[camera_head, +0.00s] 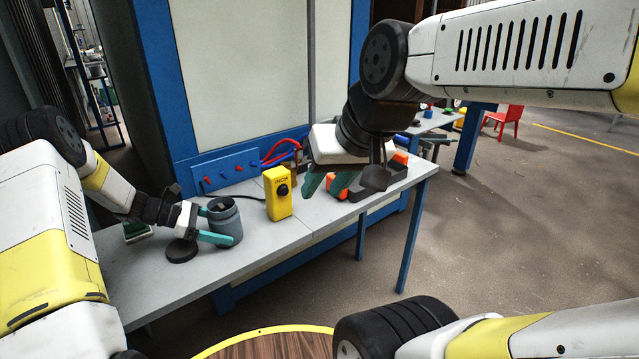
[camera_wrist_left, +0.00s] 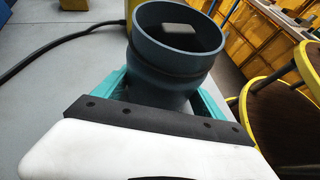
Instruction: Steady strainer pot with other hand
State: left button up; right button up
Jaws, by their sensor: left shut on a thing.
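The strainer pot (camera_head: 226,226) is a dark grey-blue cylinder with a wide round mouth, standing upright on the grey table (camera_head: 270,236). My left gripper (camera_head: 215,225) is shut on it, with one teal finger on each side of its body. In the left wrist view the pot (camera_wrist_left: 176,50) fills the space between the fingers, and a small grey piece shows inside its mouth. My right gripper (camera_head: 328,185) hangs over the table's right part, to the right of the yellow box. Its two teal-green fingers are spread apart, with nothing seen between them.
A yellow box (camera_head: 278,194) with a black knob stands right of the pot. A black round lid-like disc (camera_head: 181,251) lies left of the pot. An orange and dark grey object (camera_head: 377,180) sits behind the right gripper. The table's front strip is clear.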

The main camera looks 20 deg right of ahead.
pick_arm(q)
jog(key=o, duration=1.5)
jog(key=shift+s+f, duration=0.1)
jog(key=shift+f, duration=0.05)
jog(key=shift+a+r, duration=0.2)
jog(key=shift+a, duration=0.1)
jog(key=v, duration=1.1)
jog(key=s+d+r+m+y, duration=0.25)
jog(key=s+r+m, duration=0.3)
jog(key=r, duration=0.35)
jog(key=s+d+r+m+y, duration=0.1)
jog(key=s+r+m+y, duration=0.25)
jog(key=s+r, duration=0.45)
jog(key=s+r+m+t+y, duration=0.2)
jog(key=s+r+m+t, duration=0.1)
jog(key=s, duration=0.5)
jog(key=s+r+m+t+y, duration=0.2)
jog(key=s+m, duration=0.4)
jog(key=s, duration=0.3)
jog(key=shift+s+a+r+m+t, duration=0.3)
jog(key=shift+r+t, duration=0.3)
jog(key=shift+r, duration=0.3)
